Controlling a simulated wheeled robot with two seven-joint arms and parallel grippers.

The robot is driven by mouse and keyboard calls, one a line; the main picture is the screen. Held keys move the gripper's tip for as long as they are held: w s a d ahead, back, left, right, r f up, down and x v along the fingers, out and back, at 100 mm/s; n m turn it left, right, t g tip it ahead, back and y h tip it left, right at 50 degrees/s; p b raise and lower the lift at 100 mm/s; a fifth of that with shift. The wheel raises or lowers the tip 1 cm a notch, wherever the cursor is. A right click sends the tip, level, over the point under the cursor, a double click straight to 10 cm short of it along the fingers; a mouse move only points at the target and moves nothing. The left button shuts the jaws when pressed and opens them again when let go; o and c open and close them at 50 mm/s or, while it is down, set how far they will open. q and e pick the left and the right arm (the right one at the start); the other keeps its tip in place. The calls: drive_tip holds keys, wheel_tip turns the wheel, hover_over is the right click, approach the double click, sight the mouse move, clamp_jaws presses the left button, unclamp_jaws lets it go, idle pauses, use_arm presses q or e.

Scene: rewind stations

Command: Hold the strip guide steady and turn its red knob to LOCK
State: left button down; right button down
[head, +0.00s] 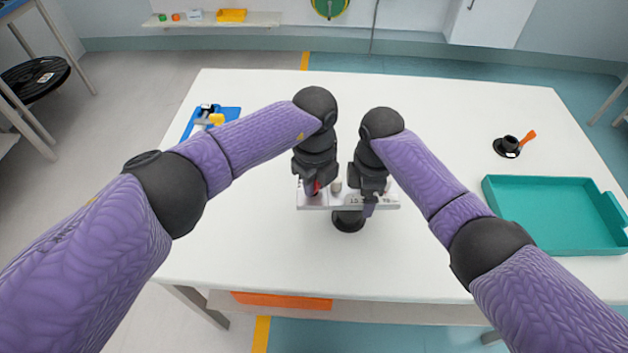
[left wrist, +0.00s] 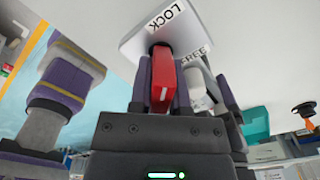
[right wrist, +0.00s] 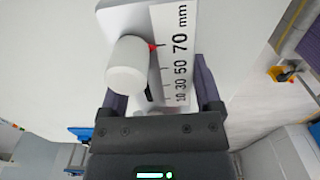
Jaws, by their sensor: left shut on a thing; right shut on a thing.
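The strip guide (head: 322,203) is a pale plate on a round black stand in the middle of the white table. Its red knob (left wrist: 163,80) lies between the fingers of my left gripper (head: 313,184), which is shut on it. The printed word LOCK is above the knob and FREE to its right; I cannot tell exactly which the knob points at. My right gripper (head: 370,196) is shut on the guide's scale end (right wrist: 178,45), marked in mm. A white round slider knob (right wrist: 125,65) with a red pointer near 70 sits beside it.
A teal tray (head: 548,243) is on the table's right. A black round item (head: 507,147) with an orange handle is behind it. The white table (head: 440,110) is clear around the guide.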

idle(0.4)
use_arm(q)
drive_tip(key=c, duration=0.6)
unclamp_jaws()
wheel_tip(320, 180, up, 12)
drive_tip(key=shift+r, duration=0.1)
use_arm(e)
unclamp_jaws()
drive_tip(key=shift+r, duration=0.1)
